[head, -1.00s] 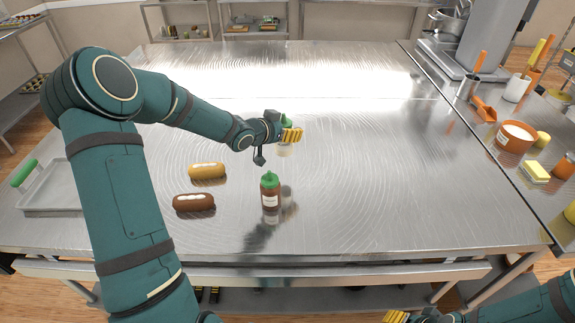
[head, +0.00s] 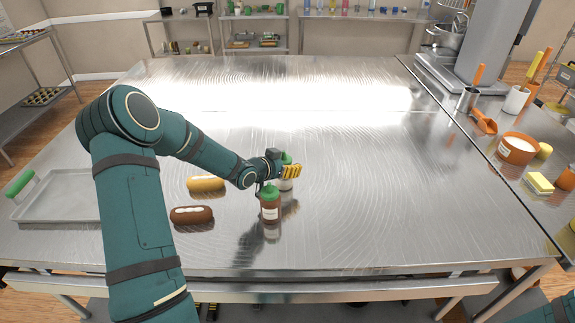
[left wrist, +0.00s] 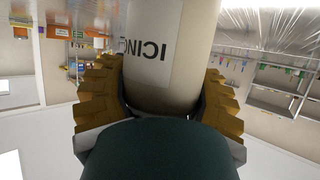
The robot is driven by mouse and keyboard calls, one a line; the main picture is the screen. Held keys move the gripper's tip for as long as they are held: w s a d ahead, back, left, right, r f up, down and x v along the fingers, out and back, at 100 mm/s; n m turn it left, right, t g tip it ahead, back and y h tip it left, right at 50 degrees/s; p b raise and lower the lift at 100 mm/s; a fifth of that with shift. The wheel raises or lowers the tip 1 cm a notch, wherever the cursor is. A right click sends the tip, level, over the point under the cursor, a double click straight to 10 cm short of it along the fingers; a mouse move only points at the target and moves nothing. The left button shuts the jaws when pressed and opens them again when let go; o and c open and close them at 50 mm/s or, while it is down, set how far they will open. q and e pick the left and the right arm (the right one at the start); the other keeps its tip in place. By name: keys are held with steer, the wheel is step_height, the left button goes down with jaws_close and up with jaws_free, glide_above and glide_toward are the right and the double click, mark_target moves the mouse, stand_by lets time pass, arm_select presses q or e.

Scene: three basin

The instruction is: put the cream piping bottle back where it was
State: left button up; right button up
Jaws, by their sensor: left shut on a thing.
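The cream piping bottle (head: 285,184), with a green cap, is in my left gripper (head: 291,171), just behind and right of the chocolate-brown bottle (head: 270,205) in the head view. In the left wrist view its cream body (left wrist: 172,60) with an upside-down "ICING" label sits between the yellow fingers. My left gripper is shut on it. The bottle looks upright and low over the steel table (head: 380,190). I cannot tell whether its base touches the table. The brown bottle stands upright and partly hides it. My right gripper is out of view.
Two iced pastries, one golden (head: 206,184) and one brown (head: 192,215), lie left of the bottles. A metal tray (head: 62,183) is at the far left. An orange tub (head: 516,150) and a sponge (head: 539,183) are at the right. The table's middle and right are clear.

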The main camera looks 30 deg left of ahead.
arm_select(q)
steer(key=shift+f, duration=0.2)
steer(key=o, duration=1.4)
steer(key=shift+r, duration=0.2)
steer(key=p+v, duration=0.1)
steer(key=v, duration=0.6)
steer(key=shift+s, duration=0.25)
steer(key=shift+r, duration=0.15)
